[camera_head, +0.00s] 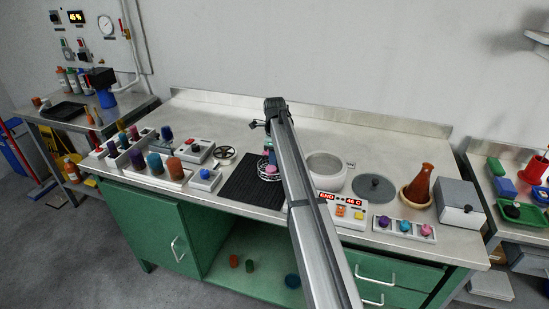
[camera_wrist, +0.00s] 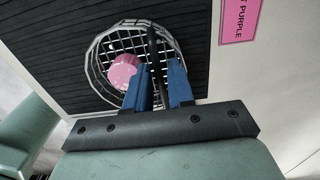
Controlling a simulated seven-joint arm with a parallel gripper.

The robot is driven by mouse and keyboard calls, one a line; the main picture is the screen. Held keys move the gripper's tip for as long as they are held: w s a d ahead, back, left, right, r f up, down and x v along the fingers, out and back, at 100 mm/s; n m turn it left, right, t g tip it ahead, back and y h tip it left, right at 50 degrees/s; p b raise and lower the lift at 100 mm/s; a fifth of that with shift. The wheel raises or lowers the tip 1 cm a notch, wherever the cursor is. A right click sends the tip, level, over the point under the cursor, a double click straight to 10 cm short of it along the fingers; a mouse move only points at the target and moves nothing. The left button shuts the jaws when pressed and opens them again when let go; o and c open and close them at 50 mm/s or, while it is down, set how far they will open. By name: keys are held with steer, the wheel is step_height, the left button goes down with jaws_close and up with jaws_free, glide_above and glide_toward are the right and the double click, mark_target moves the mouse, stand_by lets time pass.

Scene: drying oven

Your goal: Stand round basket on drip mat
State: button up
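The round basket (camera_wrist: 177,41) is a pale wire basket with a pink round piece (camera_wrist: 122,72) inside. It shows over the black ribbed drip mat (camera_wrist: 50,50), near the mat's edge. In the head view the basket (camera_head: 266,176) is at the right part of the drip mat (camera_head: 243,187), partly hidden by my arm. My gripper (camera_wrist: 160,75) is over the basket, its two blue fingers close together on either side of a thin dark upright bar, likely the handle. Whether they press on it is unclear. I cannot tell whether the basket touches the mat.
A white round tub (camera_head: 326,173), a grey disc lid (camera_head: 374,188) and a control box reading 46 C (camera_head: 343,212) stand right of my arm. Left of the mat are a black handwheel (camera_head: 224,154), a blue-button box (camera_head: 205,180) and a rack of coloured bottles (camera_head: 150,172). The bench behind is clear.

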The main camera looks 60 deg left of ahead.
steer(key=shift+o, duration=1.2)
steer(key=shift+r, duration=0.1)
step_height(320, 180, up, 12)
